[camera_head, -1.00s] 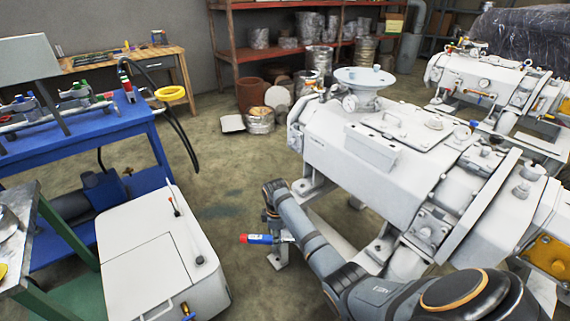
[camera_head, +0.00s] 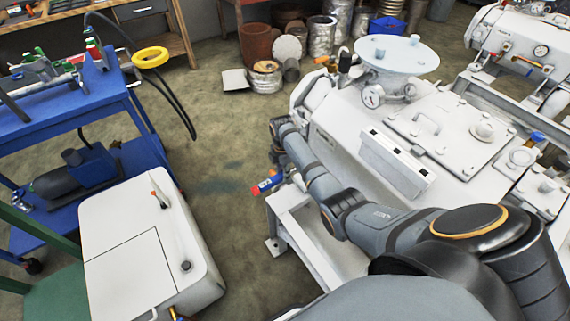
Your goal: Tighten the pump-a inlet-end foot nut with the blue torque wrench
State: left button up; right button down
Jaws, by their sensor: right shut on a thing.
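A large white pump (camera_head: 345,135) with a round flanged port (camera_head: 396,55) on top stands right of centre on a white frame (camera_head: 292,222). My right arm reaches across the front of it. My right gripper (camera_head: 279,164) points down beside the pump's left end, shut on the blue torque wrench (camera_head: 267,185). The wrench's blue handle with a red end sticks out to the left; its other end is hidden behind the arm and frame. The inlet-end foot nut cannot be made out. My left gripper is out of view.
A white box-shaped unit (camera_head: 128,263) stands at the lower left, beside a blue cart (camera_head: 55,118). Pots and wrapped drums (camera_head: 257,45) stand at the back. A second white pump (camera_head: 522,45) is at the upper right. Bare floor (camera_head: 215,150) lies between box and pump.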

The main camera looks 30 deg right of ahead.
jog(key=shift+s+a+r, duration=0.1)
jog(key=shift+r, duration=0.05)
jog(key=shift+p, duration=0.55)
jog(key=shift+f+b, duration=0.75)
jog(key=shift+f, duration=0.2)
notch_tip(320, 180, down, 4)
jog(key=shift+r+b, duration=0.1)
jog(key=shift+b, duration=0.95)
jog(key=shift+p, duration=0.55)
jog(key=shift+f+b, duration=0.6)
jog(key=shift+f, duration=0.2)
